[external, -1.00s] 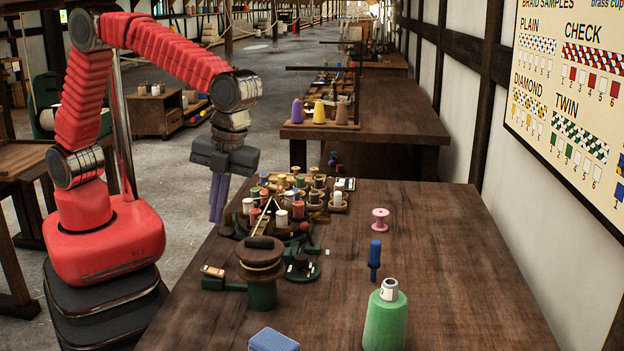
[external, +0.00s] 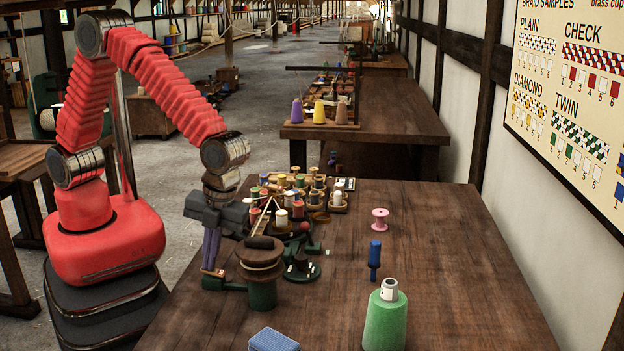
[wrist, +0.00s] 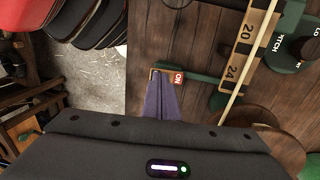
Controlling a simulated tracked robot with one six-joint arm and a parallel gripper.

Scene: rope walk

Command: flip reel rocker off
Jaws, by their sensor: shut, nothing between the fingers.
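The reel rocker (external: 216,273) is a small switch on a green box at the table's left edge, beside the dark wooden reel (external: 261,262) on its green stand. My gripper (external: 208,267) points down with its purple fingers shut and empty, the tips at the rocker. In the wrist view, the rocker's red half (wrist: 178,78), marked ON, shows just right of the shut fingertips (wrist: 161,76). The fingertips cover much of its left half. I cannot tell whether they touch it.
A braiding stand with several bobbins (external: 298,209) stands behind the reel. A green cone (external: 385,322), a blue-handled tool (external: 375,255), a pink spool (external: 380,219) and a blue block (external: 273,341) are on the table (external: 440,270). Its right side is mostly clear.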

